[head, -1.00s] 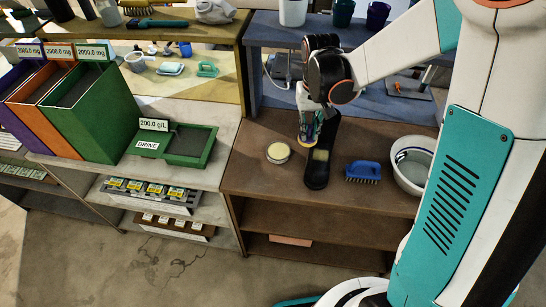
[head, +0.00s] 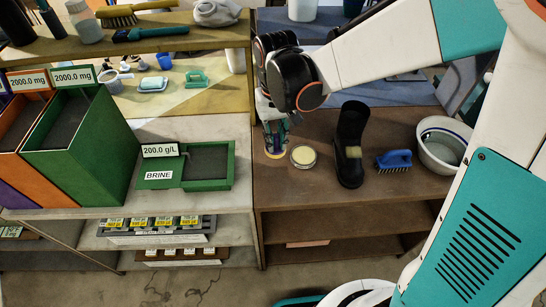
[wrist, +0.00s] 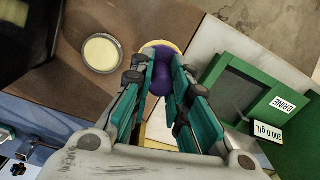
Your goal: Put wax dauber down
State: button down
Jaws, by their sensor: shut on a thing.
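My gripper (head: 274,138) points down over the left end of the brown bench top (head: 308,190). It is shut on the wax dauber, which shows in the wrist view as a dark purple body (wrist: 161,78) between the teal fingers, with a pale yellow rim around its far end. In the head view only a small yellowish part of the dauber (head: 275,155) shows below the fingers. It is at or just above the bench top; I cannot tell whether it touches. The fingers hide most of it.
A round tin of pale wax (head: 303,155) lies just right of my gripper. A black boot (head: 350,125) with a yellowish block against it, a blue brush (head: 394,160) and a white basin (head: 444,145) stand farther right. The green brine tray (head: 208,163) is on the left counter.

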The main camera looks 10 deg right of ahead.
notch_tip(320, 180, down, 16)
jog(key=b, duration=1)
jog(key=shift+w+f, duration=0.1)
jog(key=shift+f, duration=0.05)
jog(key=shift+f, duration=0.15)
jog(key=c, duration=1.5)
grip_release()
jog(key=shift+c, duration=0.2)
notch_tip(320, 180, up, 12)
jog(key=p, duration=0.3)
jog(key=shift+w+r, duration=0.1)
jog(key=shift+r, duration=0.1)
